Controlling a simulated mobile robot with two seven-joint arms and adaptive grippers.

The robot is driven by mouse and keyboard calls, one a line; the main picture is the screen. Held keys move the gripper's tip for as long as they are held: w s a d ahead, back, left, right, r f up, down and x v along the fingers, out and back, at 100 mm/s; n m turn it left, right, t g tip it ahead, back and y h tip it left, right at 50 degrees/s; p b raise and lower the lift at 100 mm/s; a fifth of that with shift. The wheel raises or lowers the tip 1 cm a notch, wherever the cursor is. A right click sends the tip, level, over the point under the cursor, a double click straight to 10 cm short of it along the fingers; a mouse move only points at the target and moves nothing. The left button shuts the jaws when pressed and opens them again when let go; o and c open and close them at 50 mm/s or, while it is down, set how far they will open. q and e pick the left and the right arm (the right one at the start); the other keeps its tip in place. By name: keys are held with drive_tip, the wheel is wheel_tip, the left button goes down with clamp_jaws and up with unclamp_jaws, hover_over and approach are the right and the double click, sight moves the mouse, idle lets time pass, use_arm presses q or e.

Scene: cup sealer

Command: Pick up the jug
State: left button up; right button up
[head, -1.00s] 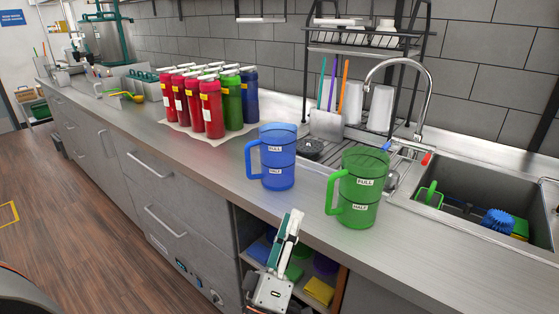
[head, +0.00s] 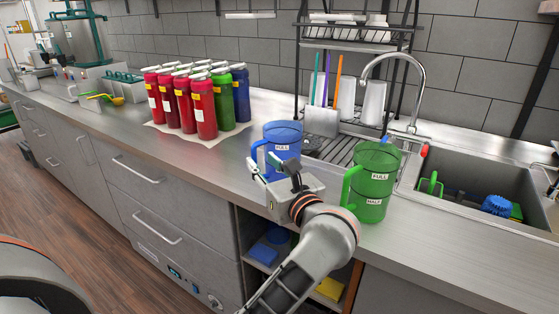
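Two jugs stand upright on the steel counter. The translucent blue jug (head: 283,133) has its handle on the left and a FULL label; its lower part is hidden behind my gripper. The green jug (head: 376,180), with FULL and HALF labels and its handle on the left, stands to its right, nearer the sink. I cannot tell whether a finger touches the jug.
Several red, green and blue bottles (head: 203,107) stand on a sheet at the back left. A drying rack (head: 352,47) and a sink (head: 467,180) with a tall faucet lie behind and right.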

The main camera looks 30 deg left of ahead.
sight(255, 155)
use_arm(q)
drive_tip(key=x, duration=0.6)
drive_tip(key=shift+a+p, duration=0.1)
drive_tip(key=shift+p, duration=0.25)
clamp_jaws()
